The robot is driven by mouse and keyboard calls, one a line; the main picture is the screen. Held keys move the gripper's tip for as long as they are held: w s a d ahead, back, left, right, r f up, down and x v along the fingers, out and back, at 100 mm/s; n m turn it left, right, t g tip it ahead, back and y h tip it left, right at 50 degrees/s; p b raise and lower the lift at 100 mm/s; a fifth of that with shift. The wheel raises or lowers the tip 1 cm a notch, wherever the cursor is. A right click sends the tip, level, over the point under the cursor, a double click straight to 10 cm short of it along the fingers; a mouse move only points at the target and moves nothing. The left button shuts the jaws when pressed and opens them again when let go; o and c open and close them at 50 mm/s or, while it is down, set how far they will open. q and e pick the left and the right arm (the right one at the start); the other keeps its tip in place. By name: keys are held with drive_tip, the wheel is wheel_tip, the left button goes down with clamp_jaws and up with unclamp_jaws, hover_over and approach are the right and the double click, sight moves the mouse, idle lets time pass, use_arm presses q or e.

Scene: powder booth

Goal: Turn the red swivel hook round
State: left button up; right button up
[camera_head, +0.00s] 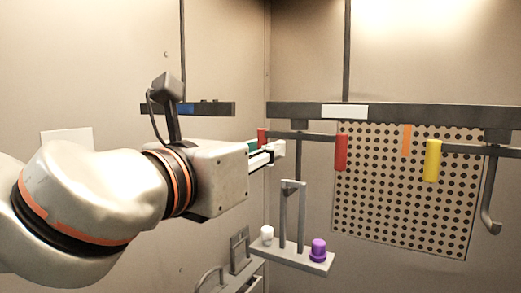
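A dark crossbar (310,136) hangs under the overhead beam and carries a red sleeve (341,152) at its right end. A smaller red piece (262,136) shows by its left end, just above my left gripper (273,152). My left arm comes in from the left, and the gripper fingers point right, under the crossbar's left end. The fingers are small and seen from the side; I cannot tell whether they are open or touch anything. Any hook at that end is hidden or too small to make out. My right gripper is out of view.
A second bar with a yellow sleeve (432,160) and a grey hook (490,220) hangs at right. A grey hanging tray (288,257) with a white knob (267,234) and a purple knob (318,249) is below my gripper. A perforated panel (400,205) stands behind.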

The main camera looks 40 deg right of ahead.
sight(339, 160)
use_arm(q)
drive_tip(key=shift+c, duration=1.3)
drive_tip(key=shift+s+a+b, duration=1.05)
drive_tip(key=shift+s+a, duration=0.7)
drive_tip(key=shift+s, duration=1.5)
drive_tip(key=shift+s+d, duration=1.2)
drive_tip(key=shift+d, duration=0.3)
drive_tip(key=shift+s+d, duration=1.15)
drive_tip(key=shift+d, duration=0.3)
drive_tip(key=shift+s+x, duration=0.2)
drive_tip(key=shift+x, duration=0.9)
drive_tip(key=o, duration=0.8)
drive_tip(key=shift+c, duration=0.2)
